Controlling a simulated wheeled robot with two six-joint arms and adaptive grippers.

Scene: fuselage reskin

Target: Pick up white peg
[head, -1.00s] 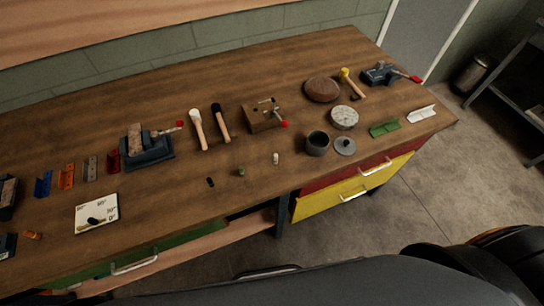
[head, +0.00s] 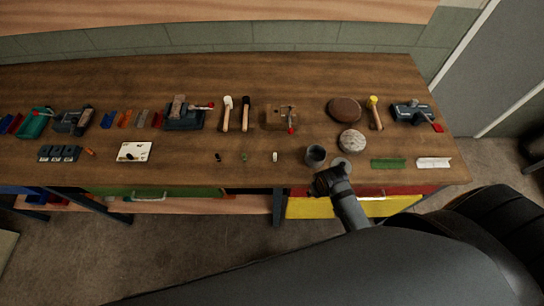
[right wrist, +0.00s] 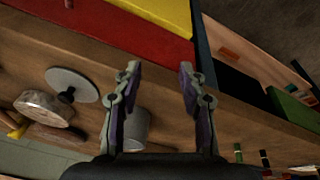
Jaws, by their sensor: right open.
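The small white peg (head: 275,156) stands on the wooden workbench, left of the dark grey cup (head: 315,156). A green peg (head: 244,156) and a black peg (head: 218,157) are in line with it to the left. My right gripper (head: 328,182) is at the bench's front edge, right of and nearer than the white peg, and apart from it. In the right wrist view the right gripper (right wrist: 158,75) is open with nothing between its fingers, and the cup (right wrist: 137,130) shows beyond them. My left gripper is not in view.
A grey lid (head: 341,166) lies beside the cup, partly behind my right gripper. Two mallets (head: 236,114) and a wooden block with a red-tipped handle (head: 281,118) stand behind the peg. Red and yellow drawers (head: 300,207) are below the front edge. Bench around the peg is clear.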

